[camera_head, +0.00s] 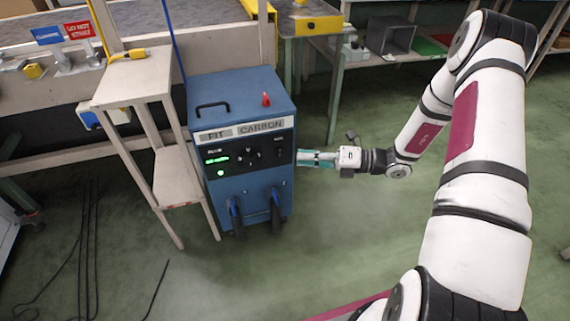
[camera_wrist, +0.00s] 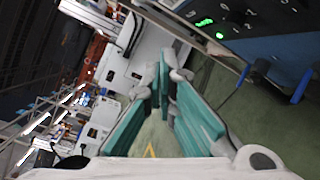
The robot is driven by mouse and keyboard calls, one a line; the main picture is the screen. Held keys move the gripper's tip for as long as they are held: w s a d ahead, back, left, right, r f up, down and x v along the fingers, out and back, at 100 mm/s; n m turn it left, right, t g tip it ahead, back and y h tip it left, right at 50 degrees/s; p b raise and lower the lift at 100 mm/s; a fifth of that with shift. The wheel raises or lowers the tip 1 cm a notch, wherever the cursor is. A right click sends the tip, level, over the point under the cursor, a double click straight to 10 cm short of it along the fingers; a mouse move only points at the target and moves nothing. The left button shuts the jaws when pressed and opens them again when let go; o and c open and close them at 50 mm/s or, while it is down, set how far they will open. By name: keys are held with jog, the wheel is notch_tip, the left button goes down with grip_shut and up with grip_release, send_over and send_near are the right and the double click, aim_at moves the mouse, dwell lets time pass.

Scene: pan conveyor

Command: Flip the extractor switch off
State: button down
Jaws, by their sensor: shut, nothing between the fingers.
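A blue cabinet (camera_head: 262,184) marked "FIT CARBON" stands on the floor, left of centre in the head view. Its black front panel (camera_head: 261,165) carries lit green indicators (camera_head: 218,159), knobs (camera_head: 249,153) and a small switch-like part (camera_head: 280,146) near the right edge. The labels and the switch's position are too small to read. My gripper (camera_head: 300,158) is shut and empty, its teal fingers pointing left beside the panel's right edge; I cannot tell whether they touch. In the wrist view the fingers converge, and the cabinet (camera_wrist: 290,46) with lit green indicators (camera_wrist: 205,22) shows at upper right.
A red knob (camera_head: 266,99) and a black handle (camera_head: 212,107) are on the cabinet's top. A beige stand (camera_head: 135,81) stands close to its left. Dark cables (camera_head: 88,235) lie on the floor at left. Green floor (camera_head: 330,225) is open in front and right of the cabinet.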

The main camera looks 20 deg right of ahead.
jog(key=w+d+f+m+t+h+b, duration=0.1)
jog(key=d+f+m+t, duration=0.1)
jog(key=f, duration=0.4)
jog(key=w+d+f+m+t+h+b, duration=0.1)
jog(key=d+f+m+t+b, duration=0.1)
jog(key=f+m, duration=0.5)
jog(key=shift+d+t+b, duration=0.3)
jog(key=shift+d+t, duration=0.2)
jog(key=shift+t, duration=0.5)
jog(key=b, duration=0.5)
send_near(279, 152)
jog(key=shift+w+a+r, duration=1.05)
jog(key=shift+w+a, duration=0.4)
jog(key=shift+a, duration=1.5)
jog(key=shift+p, duration=0.3)
jog(key=shift+w+r+p, duration=0.2)
jog(key=shift+w+p, duration=0.1)
jog(key=shift+s, duration=0.1)
